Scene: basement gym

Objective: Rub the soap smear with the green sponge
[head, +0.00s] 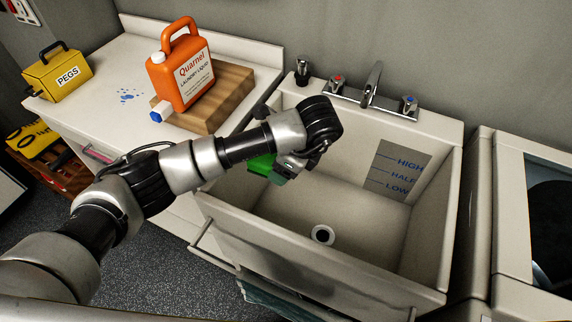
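The green sponge (260,167) is at the fingers of my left gripper (284,172), over the left part of the sink. The gripper appears shut on it, though the wrist and arm hide part of the fingers. A blue soap smear (129,96) of small spots lies on the white counter, left of the orange laundry bottle. The sponge is apart from the smear, to its right and nearer to me. My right gripper is out of view.
The orange laundry bottle (182,75) stands on a wooden board (228,92), its blue-tipped spout toward the smear. A yellow pegs box (58,75) sits at the counter's left end. The sink (335,195) has taps (371,85) behind. A washer (510,190) stands right.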

